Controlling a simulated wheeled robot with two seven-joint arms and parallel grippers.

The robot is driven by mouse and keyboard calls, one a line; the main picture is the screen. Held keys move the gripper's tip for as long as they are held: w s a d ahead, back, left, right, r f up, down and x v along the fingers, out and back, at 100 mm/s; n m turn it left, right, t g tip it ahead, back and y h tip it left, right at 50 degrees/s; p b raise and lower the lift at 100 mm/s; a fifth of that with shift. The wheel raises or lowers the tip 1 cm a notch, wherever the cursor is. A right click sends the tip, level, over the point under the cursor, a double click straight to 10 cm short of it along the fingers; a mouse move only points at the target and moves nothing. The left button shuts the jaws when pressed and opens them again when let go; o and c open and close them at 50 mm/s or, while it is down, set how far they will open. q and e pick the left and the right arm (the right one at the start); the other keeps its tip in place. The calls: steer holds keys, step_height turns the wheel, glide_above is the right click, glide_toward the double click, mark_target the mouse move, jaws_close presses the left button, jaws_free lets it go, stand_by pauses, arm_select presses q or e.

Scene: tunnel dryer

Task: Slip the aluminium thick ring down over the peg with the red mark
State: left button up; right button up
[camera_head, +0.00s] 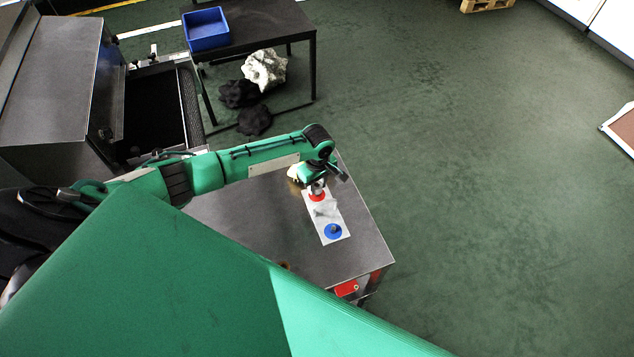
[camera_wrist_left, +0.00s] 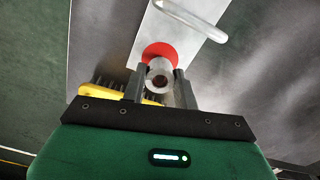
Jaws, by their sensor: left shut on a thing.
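My left gripper (camera_head: 318,187) is over the far end of a pale board (camera_head: 340,234) on the metal table. In the left wrist view its fingers (camera_wrist_left: 160,88) are shut on the aluminium thick ring (camera_wrist_left: 160,75), a short silver cylinder with a dark hole. The red mark (camera_wrist_left: 158,50), a round disc on the board, shows just beyond the ring; it also shows in the head view (camera_head: 317,196). The peg at the red mark is hidden by the ring and gripper, so I cannot tell whether the ring is around it. My right gripper is not in view.
A yellow brush (camera_wrist_left: 98,92) with dark bristles lies beside the left finger.

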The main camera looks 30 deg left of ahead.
arm_select(q)
steer(key=shift+f+b, duration=0.3)
steer(key=shift+f, duration=0.9)
steer(key=o, duration=1)
steer(key=shift+o, duration=0.2)
step_height(320, 180, up, 14)
steer(key=b, duration=0.2)
steer(key=shift+f, duration=0.15)
